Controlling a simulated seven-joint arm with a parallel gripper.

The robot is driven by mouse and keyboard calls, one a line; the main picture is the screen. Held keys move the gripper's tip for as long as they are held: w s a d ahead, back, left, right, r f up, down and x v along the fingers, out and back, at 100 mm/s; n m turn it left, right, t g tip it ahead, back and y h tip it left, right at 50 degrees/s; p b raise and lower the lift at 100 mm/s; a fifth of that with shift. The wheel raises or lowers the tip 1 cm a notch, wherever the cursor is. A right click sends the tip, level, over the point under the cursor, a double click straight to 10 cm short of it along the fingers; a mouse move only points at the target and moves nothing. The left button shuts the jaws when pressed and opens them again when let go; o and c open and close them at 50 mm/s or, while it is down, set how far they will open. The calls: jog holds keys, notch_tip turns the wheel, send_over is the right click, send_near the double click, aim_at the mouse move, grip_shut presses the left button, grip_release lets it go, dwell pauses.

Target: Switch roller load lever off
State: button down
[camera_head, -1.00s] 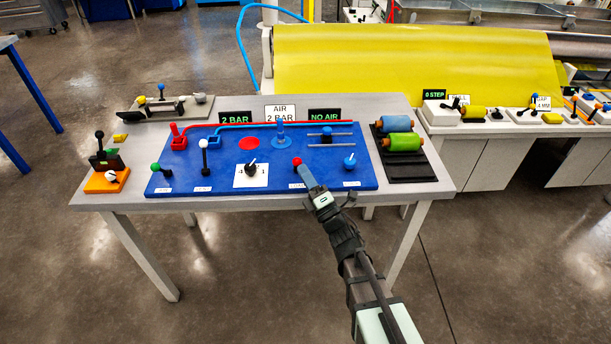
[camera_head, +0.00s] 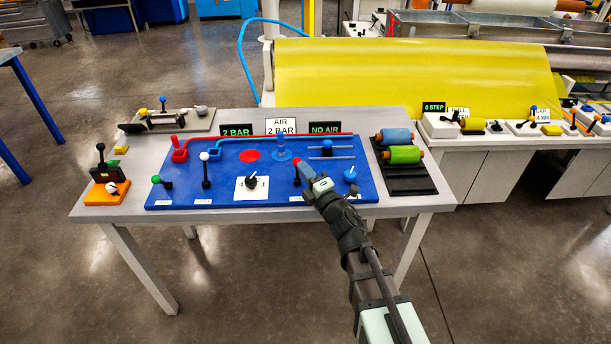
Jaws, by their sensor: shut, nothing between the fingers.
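A lever with a red ball (camera_head: 296,167) stands on the blue panel (camera_head: 222,176), right of the black dial. My gripper (camera_head: 305,169) is shut and empty. Its blue-grey fingertips are right beside the red ball; I cannot tell whether they touch it. Other levers on the panel have a green ball (camera_head: 156,180) and a white ball (camera_head: 204,156); their labels are too small to read.
The black dial (camera_head: 252,182) is left of my gripper, and a blue knob (camera_head: 350,174) is right of it. A "NO AIR" sign (camera_head: 324,128) stands behind. Blue and green rollers (camera_head: 402,154) lie on a black rack at the right.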

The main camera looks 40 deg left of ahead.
jog(key=w+a+r, duration=0.1)
jog(key=w+a, duration=0.4)
dwell(0.6)
jog(key=shift+w+a, duration=0.1)
dwell(0.5)
jog(key=s+d+r, duration=0.2)
jog(key=d+r, duration=0.4)
jog(key=d, duration=0.6)
jog(key=shift+s+r, duration=0.4)
jog(key=shift+w, duration=0.1)
